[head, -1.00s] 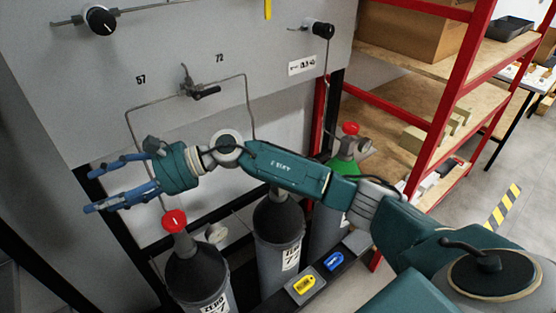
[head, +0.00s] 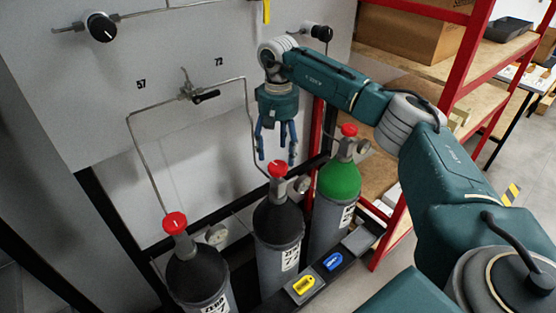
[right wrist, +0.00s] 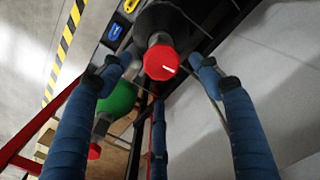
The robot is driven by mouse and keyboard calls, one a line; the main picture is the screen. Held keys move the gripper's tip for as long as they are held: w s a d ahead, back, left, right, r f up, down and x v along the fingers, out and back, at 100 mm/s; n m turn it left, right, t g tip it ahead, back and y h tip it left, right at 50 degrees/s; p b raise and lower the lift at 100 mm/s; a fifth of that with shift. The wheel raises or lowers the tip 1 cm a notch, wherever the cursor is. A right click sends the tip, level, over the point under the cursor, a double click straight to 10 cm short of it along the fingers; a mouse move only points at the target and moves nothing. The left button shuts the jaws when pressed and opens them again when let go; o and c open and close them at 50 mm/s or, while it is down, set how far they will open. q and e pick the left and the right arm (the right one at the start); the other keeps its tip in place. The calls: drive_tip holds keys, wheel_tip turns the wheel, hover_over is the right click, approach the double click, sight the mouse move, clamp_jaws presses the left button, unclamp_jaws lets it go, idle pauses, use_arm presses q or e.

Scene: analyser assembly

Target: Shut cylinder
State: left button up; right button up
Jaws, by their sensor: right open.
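Three gas cylinders with red valve knobs stand in a row in the head view. The left cylinder (head: 199,272) and the middle cylinder (head: 278,232) are grey with dark shoulders; the right cylinder (head: 338,183) has a green shoulder. My right gripper (head: 275,162) is open, pointing down just above the red knob (head: 277,169) of the middle cylinder. In the right wrist view this knob (right wrist: 161,62) lies between the spread blue fingers, apparently untouched. The green cylinder (right wrist: 118,98) shows beyond the fingers at left. My left gripper is not in view.
The grey panel (head: 150,110) with pipes and a small black-handled valve (head: 205,96) stands behind the cylinders. A red-framed shelf (head: 455,65) is at the right. Yellow (head: 303,285) and blue (head: 333,261) tags lie on the rack's front ledge.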

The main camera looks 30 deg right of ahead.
sight(278, 165)
wheel_tip(278, 165, down, 5)
drive_tip(key=shift+r+p, duration=0.1)
drive_tip(key=shift+p, duration=0.35)
drive_tip(key=c, duration=1.2)
